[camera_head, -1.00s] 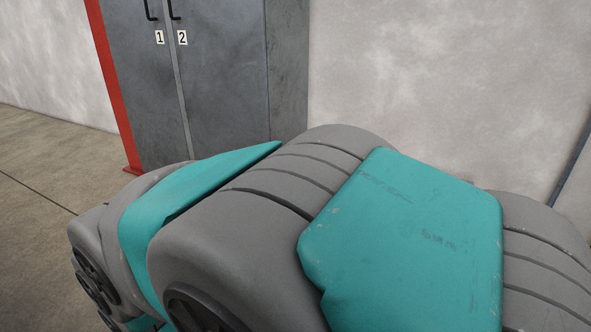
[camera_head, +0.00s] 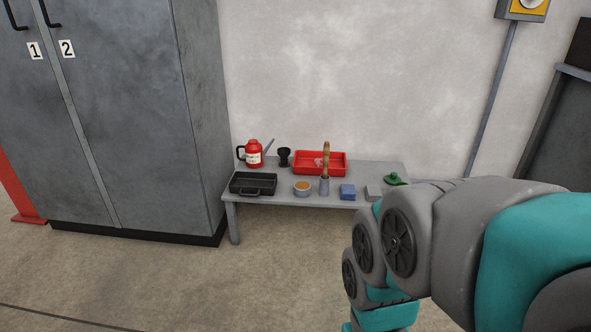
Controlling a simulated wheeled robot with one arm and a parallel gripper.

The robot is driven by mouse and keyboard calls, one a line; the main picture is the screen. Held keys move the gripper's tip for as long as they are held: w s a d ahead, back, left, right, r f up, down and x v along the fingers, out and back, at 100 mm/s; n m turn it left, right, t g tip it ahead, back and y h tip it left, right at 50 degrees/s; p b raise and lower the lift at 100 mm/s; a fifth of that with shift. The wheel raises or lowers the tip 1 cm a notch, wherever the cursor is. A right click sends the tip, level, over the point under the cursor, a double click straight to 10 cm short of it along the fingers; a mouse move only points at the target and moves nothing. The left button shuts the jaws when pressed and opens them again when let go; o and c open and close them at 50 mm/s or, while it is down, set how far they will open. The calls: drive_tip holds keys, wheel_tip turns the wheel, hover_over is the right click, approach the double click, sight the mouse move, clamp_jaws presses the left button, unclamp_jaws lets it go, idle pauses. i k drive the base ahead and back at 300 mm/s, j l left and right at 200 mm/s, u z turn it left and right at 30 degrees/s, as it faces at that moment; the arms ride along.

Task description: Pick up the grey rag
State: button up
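A low grey bench (camera_head: 270,200) stands against the wall. A small flat grey item (camera_head: 373,194), which looks like the grey rag, lies near the bench's right front, between a blue block and a green item. My arm's links are close to it in the picture and may hide part of it. My gripper is not in view; only the grey and teal links of my arm show at the lower right.
On the bench are a red oil can (camera_head: 254,154), a black cup (camera_head: 284,157), a red tray (camera_head: 340,170), a black tray (camera_head: 262,191), a small bowl (camera_head: 303,188), a brush (camera_head: 325,184), a blue block (camera_head: 348,192) and a green item (camera_head: 394,179). A grey cabinet (camera_head: 130,120) stands left. Floor before the bench is clear.

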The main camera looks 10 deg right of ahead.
sight(373, 193)
drive_tip(key=i+z, duration=0.1)
drive_tip(key=z, duration=0.6)
drive_tip(key=i+l, duration=0.15)
drive_tip(key=i, duration=0.3)
drive_tip(key=i+l+u, duration=0.15)
drive_tip(key=i, duration=0.25)
drive_tip(key=i+l, duration=0.15)
drive_tip(key=i, duration=0.3)
